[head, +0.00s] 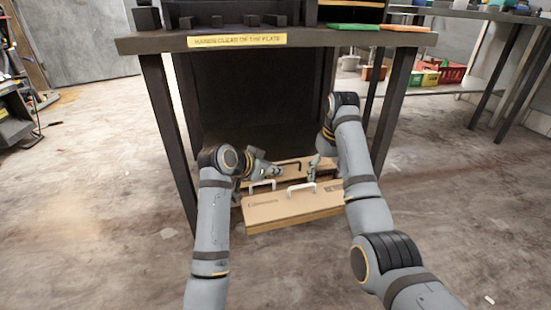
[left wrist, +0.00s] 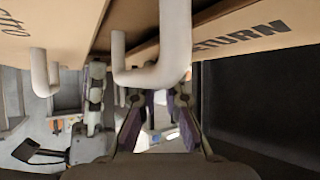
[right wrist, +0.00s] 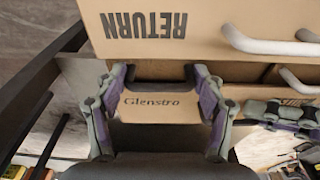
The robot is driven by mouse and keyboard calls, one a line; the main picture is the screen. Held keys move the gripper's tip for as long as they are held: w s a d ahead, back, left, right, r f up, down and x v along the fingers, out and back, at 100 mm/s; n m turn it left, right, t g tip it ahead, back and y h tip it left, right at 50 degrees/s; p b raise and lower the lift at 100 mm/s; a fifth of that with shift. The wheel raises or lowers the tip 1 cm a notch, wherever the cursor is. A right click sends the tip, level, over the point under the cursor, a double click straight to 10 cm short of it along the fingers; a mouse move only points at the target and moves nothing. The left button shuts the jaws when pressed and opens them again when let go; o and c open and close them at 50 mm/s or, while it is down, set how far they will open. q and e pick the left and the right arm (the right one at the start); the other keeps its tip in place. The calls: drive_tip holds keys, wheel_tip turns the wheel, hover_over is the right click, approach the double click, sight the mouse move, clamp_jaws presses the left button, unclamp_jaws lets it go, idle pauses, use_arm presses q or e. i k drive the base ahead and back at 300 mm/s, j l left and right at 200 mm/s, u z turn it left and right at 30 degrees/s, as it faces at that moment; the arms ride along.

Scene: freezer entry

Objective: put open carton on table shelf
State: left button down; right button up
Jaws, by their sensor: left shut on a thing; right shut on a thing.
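The open carton (head: 290,207) is brown cardboard with printed lettering and pale handles. In the head view it is low in front of the dark table (head: 235,45), between its front legs. My left gripper (head: 279,171) and my right gripper (head: 314,170) are at its far side, facing each other, both shut on it. In the right wrist view, a lettered cardboard part (right wrist: 160,107) shows between the fingers (right wrist: 160,85). The exact grip points are partly hidden.
The tabletop carries dark blocks, a green board (head: 353,27) and an orange board (head: 404,28). The space under the table is dark and looks empty behind the carton.

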sight(288, 153)
drive_tip(key=i, duration=1.05)
drive_tip(key=j, duration=0.05)
